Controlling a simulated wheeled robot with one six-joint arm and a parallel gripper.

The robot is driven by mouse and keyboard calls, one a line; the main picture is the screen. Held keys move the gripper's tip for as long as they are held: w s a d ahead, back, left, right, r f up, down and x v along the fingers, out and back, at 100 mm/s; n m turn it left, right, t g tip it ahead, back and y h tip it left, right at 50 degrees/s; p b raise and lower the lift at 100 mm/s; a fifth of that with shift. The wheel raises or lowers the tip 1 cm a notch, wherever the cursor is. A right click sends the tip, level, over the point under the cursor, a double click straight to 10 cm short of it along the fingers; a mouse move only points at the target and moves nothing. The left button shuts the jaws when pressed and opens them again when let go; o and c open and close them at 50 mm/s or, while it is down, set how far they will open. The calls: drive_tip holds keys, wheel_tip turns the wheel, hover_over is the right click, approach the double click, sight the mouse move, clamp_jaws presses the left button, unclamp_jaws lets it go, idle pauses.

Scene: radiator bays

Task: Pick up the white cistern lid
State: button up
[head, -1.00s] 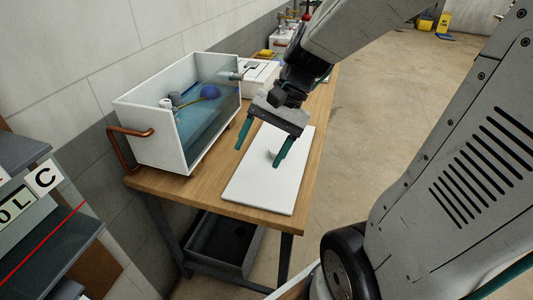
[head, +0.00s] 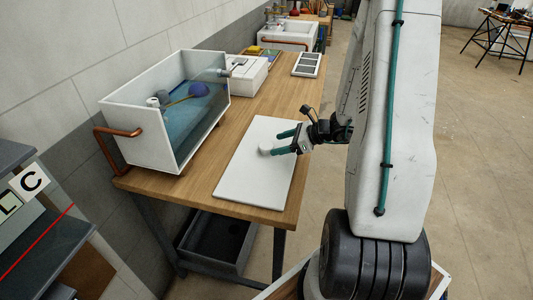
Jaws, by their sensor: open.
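The white cistern lid (head: 250,180) lies flat on the wooden bench (head: 258,213), to the right of the open cistern (head: 165,105). A small round white knob (head: 265,149) stands up from its middle. My gripper (head: 281,142) comes in from the right with its two teal fingers apart, pointing left at the knob. In the picture the fingertips are beside and partly over the knob. I cannot tell whether they touch it or how high they are above the lid.
The cistern has a copper pipe (head: 117,132) on its left end and water inside. A white box (head: 241,76) and a panelled tray (head: 308,65) stand farther back. A dark bin (head: 217,240) sits under the bench. Open floor lies to the right.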

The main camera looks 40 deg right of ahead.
sight(267, 145)
drive_tip(key=x, duration=0.5)
drive_tip(key=shift+w+a, duration=0.3)
drive_tip(key=shift+a, duration=0.05)
drive_tip(key=c, duration=1.4)
drive_tip(key=shift+r, duration=0.1)
drive_tip(key=shift+r, duration=0.1)
